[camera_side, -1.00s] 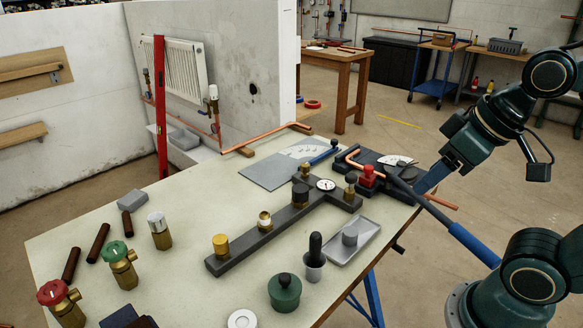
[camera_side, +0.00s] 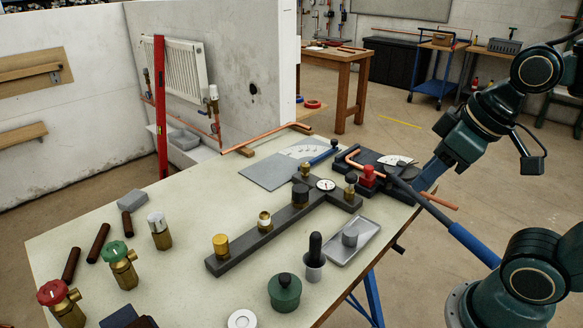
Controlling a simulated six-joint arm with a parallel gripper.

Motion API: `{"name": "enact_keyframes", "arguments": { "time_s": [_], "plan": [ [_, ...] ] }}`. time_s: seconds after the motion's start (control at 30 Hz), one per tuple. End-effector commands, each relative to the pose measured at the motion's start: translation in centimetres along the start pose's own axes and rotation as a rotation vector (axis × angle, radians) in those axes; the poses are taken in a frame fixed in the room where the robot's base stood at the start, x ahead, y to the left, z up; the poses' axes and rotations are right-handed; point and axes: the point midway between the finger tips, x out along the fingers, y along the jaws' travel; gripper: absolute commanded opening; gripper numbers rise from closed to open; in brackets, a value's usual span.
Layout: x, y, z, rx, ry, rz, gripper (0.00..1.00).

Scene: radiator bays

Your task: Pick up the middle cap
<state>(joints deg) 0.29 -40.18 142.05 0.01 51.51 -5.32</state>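A dark bar (camera_side: 245,246) lies diagonally on the bench and bears several fittings. A yellow brass cap (camera_side: 221,244) stands at its near end. A pale-topped brass fitting (camera_side: 264,221) stands farther along. A dark cap with a brass-coloured body (camera_side: 300,194) follows towards the crosspiece. I cannot tell for certain which one is the middle cap. My gripper (camera_side: 428,172) is at the right, beyond the bar's far end and apart from these fittings. Its fingers are not clear against the blue and dark parts there, so its opening is not readable.
A pipe bender (camera_side: 385,172) with a red block (camera_side: 367,175) and long handles lies near my gripper. Valves with red (camera_side: 51,292) and green (camera_side: 115,251) handwheels stand left.

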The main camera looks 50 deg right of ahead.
Motion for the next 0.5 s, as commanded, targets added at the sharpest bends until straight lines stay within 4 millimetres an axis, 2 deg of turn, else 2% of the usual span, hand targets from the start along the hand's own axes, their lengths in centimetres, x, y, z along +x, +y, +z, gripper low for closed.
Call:
{"name": "enact_keyframes", "arguments": {
  "time_s": [0.27, 0.5],
  "plan": [
    [2.1, 0.6, -2.5, -0.295, -0.099, -0.018, 0.39],
    [4.9, 1.4, -4.7, -0.611, -0.192, -0.070, 0.39]
  ]
}}
